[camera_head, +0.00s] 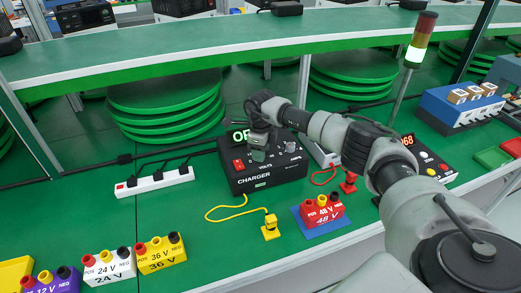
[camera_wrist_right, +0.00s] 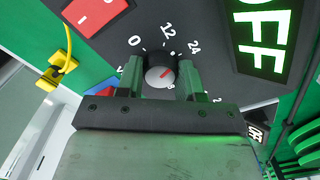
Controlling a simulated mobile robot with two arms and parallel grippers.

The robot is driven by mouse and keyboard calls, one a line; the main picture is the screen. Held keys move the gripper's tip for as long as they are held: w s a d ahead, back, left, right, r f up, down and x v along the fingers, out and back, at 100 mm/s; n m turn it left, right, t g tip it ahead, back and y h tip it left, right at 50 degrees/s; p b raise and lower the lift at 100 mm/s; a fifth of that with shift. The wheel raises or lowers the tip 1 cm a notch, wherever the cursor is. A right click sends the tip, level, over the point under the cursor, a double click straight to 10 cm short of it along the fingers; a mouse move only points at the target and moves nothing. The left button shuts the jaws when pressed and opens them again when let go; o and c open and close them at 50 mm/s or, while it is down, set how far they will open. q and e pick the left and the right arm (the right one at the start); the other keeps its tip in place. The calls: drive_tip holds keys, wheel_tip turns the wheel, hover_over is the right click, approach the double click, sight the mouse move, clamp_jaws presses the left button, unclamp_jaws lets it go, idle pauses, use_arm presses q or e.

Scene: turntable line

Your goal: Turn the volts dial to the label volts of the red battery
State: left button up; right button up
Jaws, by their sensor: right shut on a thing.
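My right gripper (camera_head: 258,153) is shut on the volts dial (camera_wrist_right: 160,76), a round knob with a light face, one finger on each side. Its red mark points up and right in the right wrist view, roughly toward the 24 label; labels 0 and 12 also show, others are hidden by the fingers. In the head view the gripper hides the dial. The red battery (camera_head: 322,215), labelled 48 V, stands on a blue mat (camera_head: 343,226). My left gripper is not in view.
A yellow clamp (camera_head: 270,228) on a yellow cable and a red clamp (camera_head: 348,183) on a red cable stand near the charger. White 24 V (camera_head: 108,266), yellow 36 V (camera_head: 160,254) and purple 12 V (camera_head: 50,284) batteries stand at left. A power strip (camera_head: 154,181) lies behind.

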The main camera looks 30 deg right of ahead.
drive_tip(key=m+p, duration=0.1)
drive_tip(key=m, duration=0.5)
drive_tip(key=shift+r+m, duration=0.15)
drive_tip(key=shift+m, duration=0.15)
drive_tip(key=m+p, duration=0.2)
drive_tip(key=m, duration=0.3)
drive_tip(key=shift+w, duration=0.1)
drive_tip(key=m+p, duration=0.3)
drive_tip(key=m, duration=0.3)
drive_tip(key=shift+r+m, duration=0.1)
drive_tip(key=shift+m, duration=0.2)
drive_tip(key=m+p, duration=0.2)
drive_tip(key=m, duration=0.3)
drive_tip(key=shift+p, duration=0.4)
drive_tip(key=shift+d+m, duration=0.1)
drive_tip(key=shift+m, duration=0.3)
drive_tip(key=o, duration=0.9)
drive_tip(key=shift+f, duration=0.2)
wheel_tip(320, 180, up, 11)
drive_tip(key=shift+f+b, duration=0.1)
drive_tip(key=shift+b, duration=0.45)
